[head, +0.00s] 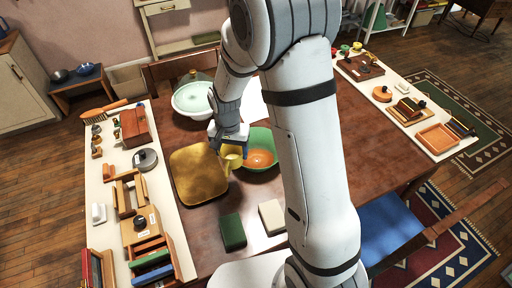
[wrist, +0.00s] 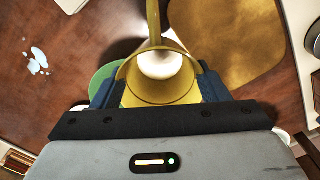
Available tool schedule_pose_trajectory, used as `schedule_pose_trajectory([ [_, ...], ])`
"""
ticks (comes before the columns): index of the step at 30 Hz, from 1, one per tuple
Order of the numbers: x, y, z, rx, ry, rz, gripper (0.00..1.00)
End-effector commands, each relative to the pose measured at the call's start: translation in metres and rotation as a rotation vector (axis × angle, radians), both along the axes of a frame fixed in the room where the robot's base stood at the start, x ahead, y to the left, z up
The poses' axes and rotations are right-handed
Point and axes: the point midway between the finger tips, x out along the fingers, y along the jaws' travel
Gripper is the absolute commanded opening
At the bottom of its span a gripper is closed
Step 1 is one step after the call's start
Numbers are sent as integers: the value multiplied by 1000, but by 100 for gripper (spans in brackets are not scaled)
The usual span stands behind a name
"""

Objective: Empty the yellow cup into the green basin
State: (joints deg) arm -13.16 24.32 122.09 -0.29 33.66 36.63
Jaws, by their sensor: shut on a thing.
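The yellow cup (head: 233,159) is held by my gripper (head: 229,147) above the table, at the left edge of the green basin (head: 259,137). In the wrist view the cup (wrist: 160,94) sits between the blue fingers of my gripper (wrist: 158,88), with its open mouth and long handle showing. A pale bright area shows inside the cup; I cannot tell whether it is contents. The basin's green rim (wrist: 103,80) shows partly behind the cup and left finger. In the head view an orange patch lies inside the basin, whose right side is hidden by my arm.
A golden tray (head: 196,176) lies just left of the cup. A pale bowl (head: 192,97) stands behind it. A dark green block (head: 232,232) and a cream block (head: 272,217) lie in front. A pale blue spot (wrist: 38,60) shows on the table.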

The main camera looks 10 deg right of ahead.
Motion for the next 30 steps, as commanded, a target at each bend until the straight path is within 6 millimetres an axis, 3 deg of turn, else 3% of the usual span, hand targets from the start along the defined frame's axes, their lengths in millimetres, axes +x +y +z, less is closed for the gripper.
schedule_pose_trajectory([
  [30,-50,-11,0,0,0,0,39],
])
